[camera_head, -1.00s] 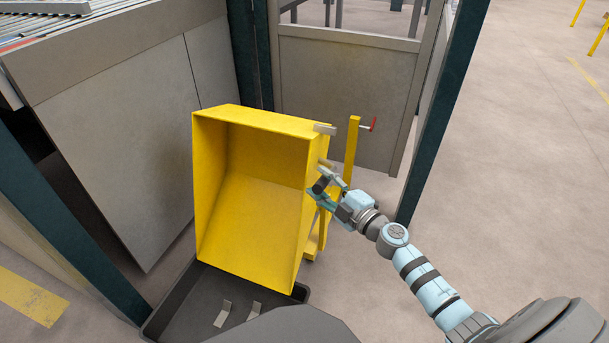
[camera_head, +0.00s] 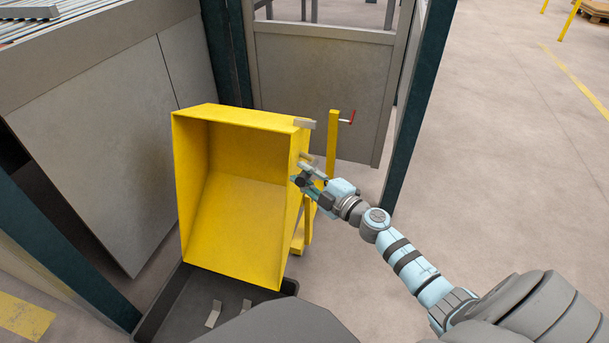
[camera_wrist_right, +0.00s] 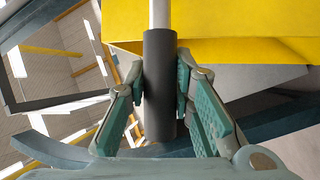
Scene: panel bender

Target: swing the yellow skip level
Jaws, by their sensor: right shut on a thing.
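The yellow skip (camera_head: 238,205) is tipped steeply in the head view, with its open mouth facing me and its inside empty. My right gripper (camera_head: 303,178) is at the skip's right side. In the right wrist view my right gripper (camera_wrist_right: 160,100) is shut around a dark cylindrical handle grip (camera_wrist_right: 159,75) on a pale rod. The skip's yellow body (camera_wrist_right: 240,48) is just behind the grip. My left gripper is in neither view.
A yellow post (camera_head: 333,145) with a red-handled lever (camera_head: 346,119) stands right of the skip. A dark tray (camera_head: 162,308) holding small metal pieces lies below. Grey machine panels stand left and behind; a dark teal post (camera_head: 412,110) stands right.

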